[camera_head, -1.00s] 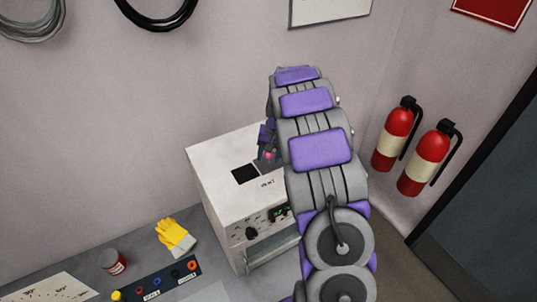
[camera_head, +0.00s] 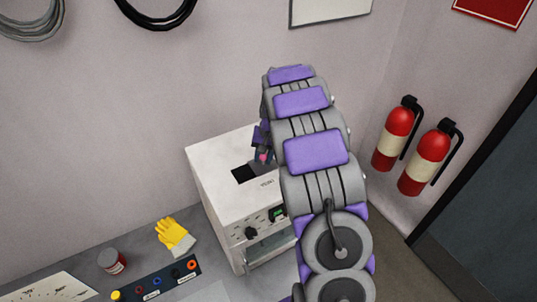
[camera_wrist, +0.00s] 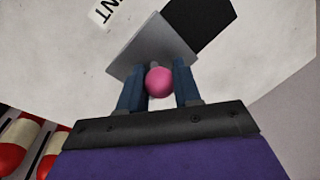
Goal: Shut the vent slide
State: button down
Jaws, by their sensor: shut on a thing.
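The white cabinet (camera_head: 228,192) has a square black vent opening (camera_head: 244,174) in its top. The vent slide is a grey plate (camera_wrist: 146,48) with a round pink knob (camera_wrist: 160,82). In the wrist view the plate lies beside the black opening (camera_wrist: 205,22), which is still partly uncovered. My gripper (camera_wrist: 160,88) has its two blue fingers on either side of the knob, shut on it. In the head view my gripper (camera_head: 262,150) is at the right of the opening, and my arm hides most of the slide.
Dials and a small display are on the cabinet's front (camera_head: 262,224). Two fire extinguishers (camera_head: 392,138) hang on the right wall.

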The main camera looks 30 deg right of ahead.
jog(key=a, duration=0.7)
jog(key=shift+a+b, duration=0.25)
jog(key=shift+b, duration=0.1)
jog(key=shift+d, duration=0.2)
jog(key=c, duration=1.2)
grip_release()
jog(key=shift+a, duration=0.1)
jog(key=o, duration=0.4)
jog(key=shift+a, duration=0.3)
jog(key=shift+d+r, duration=0.1)
